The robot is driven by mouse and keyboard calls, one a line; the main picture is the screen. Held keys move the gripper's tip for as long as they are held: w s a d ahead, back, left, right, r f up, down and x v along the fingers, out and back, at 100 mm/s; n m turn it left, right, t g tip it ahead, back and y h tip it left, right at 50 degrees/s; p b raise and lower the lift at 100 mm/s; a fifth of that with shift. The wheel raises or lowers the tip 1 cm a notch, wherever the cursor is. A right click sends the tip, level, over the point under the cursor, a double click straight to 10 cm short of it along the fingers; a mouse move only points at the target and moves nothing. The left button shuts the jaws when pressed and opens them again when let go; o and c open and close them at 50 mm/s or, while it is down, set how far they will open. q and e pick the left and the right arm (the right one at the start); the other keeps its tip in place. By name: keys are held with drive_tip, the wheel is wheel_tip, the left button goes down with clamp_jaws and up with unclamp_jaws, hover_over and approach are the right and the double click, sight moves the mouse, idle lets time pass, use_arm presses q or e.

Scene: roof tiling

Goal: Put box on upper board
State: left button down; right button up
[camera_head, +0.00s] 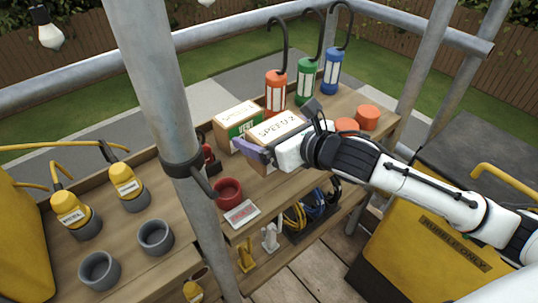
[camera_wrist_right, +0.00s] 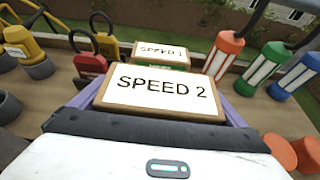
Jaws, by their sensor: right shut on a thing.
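A white-faced box marked SPEED 2 (camera_head: 280,127) is held in my right gripper (camera_head: 276,143). In the right wrist view the purple fingers stand on either side of this SPEED 2 box (camera_wrist_right: 165,88). The box is at the wooden upper board (camera_head: 262,187), and its underside is hidden, so I cannot tell whether it touches the board. A second similar box (camera_head: 238,118) with a green label stands just behind it to the left. That second box also shows in the right wrist view (camera_wrist_right: 160,50). My left gripper is not in view.
Red, green and blue hooked lanterns (camera_head: 305,84) stand at the back. Orange round pieces (camera_head: 368,117) are to the right. A grey metal pole (camera_head: 160,90) rises at left. Cables hang below the board.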

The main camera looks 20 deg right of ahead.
drive_tip(key=shift+f+b, duration=0.35)
drive_tip(key=shift+f, duration=2.1)
drive_tip(key=shift+f, duration=0.1)
drive_tip(key=o, duration=1.2)
drive_tip(key=shift+f, duration=0.15)
drive_tip(key=v, duration=1.2)
